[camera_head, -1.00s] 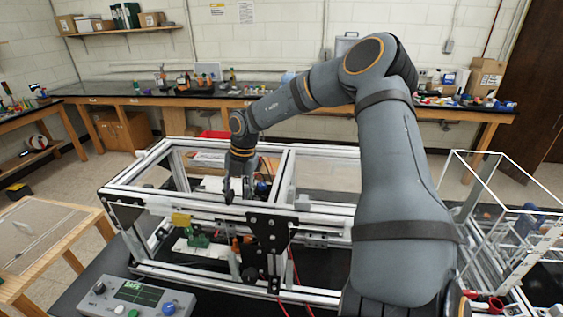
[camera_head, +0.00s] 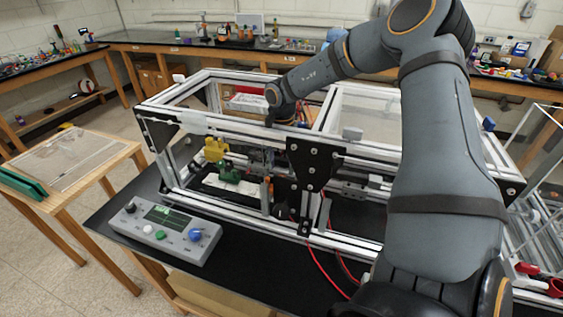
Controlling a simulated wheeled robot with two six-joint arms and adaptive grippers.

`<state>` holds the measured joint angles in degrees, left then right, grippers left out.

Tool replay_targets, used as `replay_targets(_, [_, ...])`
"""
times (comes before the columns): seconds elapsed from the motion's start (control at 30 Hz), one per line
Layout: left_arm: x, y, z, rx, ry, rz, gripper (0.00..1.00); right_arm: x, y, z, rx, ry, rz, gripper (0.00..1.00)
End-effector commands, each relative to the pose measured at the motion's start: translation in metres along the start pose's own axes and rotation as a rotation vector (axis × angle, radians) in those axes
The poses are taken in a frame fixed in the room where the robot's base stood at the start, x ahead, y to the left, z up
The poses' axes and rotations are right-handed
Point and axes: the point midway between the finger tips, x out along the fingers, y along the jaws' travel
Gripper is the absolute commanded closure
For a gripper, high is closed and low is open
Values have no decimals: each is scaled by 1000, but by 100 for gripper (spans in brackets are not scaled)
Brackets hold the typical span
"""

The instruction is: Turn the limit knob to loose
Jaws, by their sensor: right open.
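A grey control box (camera_head: 168,229) sits on the black table at the front left. My right gripper (camera_head: 284,122) reaches into the extrusion frame (camera_head: 375,150) from above, well behind the box. It is open; its fingertips are partly hidden by the front rail. My left gripper is not in view.
A yellow part (camera_head: 215,149) and a green part (camera_head: 229,173) are at the frame's left end. A black plate (camera_head: 314,165) is fixed to the front rail. Red cables (camera_head: 325,262) run over the table. A wooden side table (camera_head: 68,160) stands at the left.

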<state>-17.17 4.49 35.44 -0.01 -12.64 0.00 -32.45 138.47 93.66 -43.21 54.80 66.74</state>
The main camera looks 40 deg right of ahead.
Motion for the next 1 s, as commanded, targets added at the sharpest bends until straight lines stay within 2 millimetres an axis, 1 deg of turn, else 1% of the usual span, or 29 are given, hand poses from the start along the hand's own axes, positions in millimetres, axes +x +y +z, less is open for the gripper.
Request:
replay_targets(0.03, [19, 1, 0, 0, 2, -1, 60, 23, -1, 0, 0, 2, -2, 52])
replay_targets(0.07, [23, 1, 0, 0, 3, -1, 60, 28, -1, 0, 0, 1, -2, 52])
replay_targets(0.1, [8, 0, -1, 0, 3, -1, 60, 24, -1, 0, 0, 2, -4, 52])
replay_targets(0.13, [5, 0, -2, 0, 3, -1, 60, 27, -1, -1, 0, 3, -5, 52])
replay_targets(0.2, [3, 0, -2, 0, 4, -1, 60, 35, -1, 0, 0, 2, -4, 52])
replay_targets(0.27, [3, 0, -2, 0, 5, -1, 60, 38, 0, 0, 0, 1, -1, 52])
replay_targets(0.47, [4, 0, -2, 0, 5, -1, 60, 40, 0, 0, 0, 0, 0, 52])
replay_targets(0.57, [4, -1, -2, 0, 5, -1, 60, 40, 0, 0, 0, 1, 0, 64])
replay_targets(0.8, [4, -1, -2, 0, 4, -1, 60, 40, 0, 0, 0, 1, 0, 97])
replay_targets(0.83, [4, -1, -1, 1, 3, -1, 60, 40, 0, 0, 0, 1, 0, 100])
replay_targets(1.0, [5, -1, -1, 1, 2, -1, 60, 40, 0, 0, -5, 0, 0, 100])
